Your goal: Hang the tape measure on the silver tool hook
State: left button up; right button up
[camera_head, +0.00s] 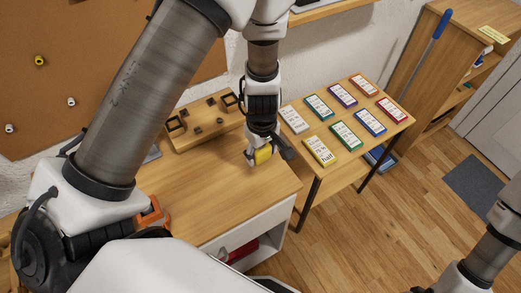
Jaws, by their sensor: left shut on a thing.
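My left gripper (264,152) is above the wooden desk, near its right side, pointing down. I cannot make out a silver tool hook for certain. The brown board at the left carries small pegs, one yellowish (40,61) and two pale ones (71,102) (10,128). Part of my right arm shows at the lower right, but its gripper is out of view.
A wooden rack with dark square holders (203,122) stands at the desk's back. An orange object (151,214) is partly hidden by my left arm. A side table (349,158) holds several coloured cards. A wooden shelf unit (440,50) with a blue-handled tool stands at the right.

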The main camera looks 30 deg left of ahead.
pick_arm(q)
jog(key=shift+f, duration=0.3)
jog(key=o, duration=1.5)
jog(key=shift+w+a+f, duration=0.1)
jog(key=shift+w+a, duration=0.05)
jog(key=shift+a, duration=0.1)
jog(key=shift+c, duration=0.2)
jog(key=shift+d, duration=0.1)
jog(key=shift+r, duration=0.4)
jog(key=r, duration=0.5)
jog(key=r+p, duration=0.1)
jog(key=r, duration=0.1)
jog(key=shift+s+r, duration=0.25)
jog(key=shift+s, duration=0.1)
jog(key=shift+w+f, duration=0.1)
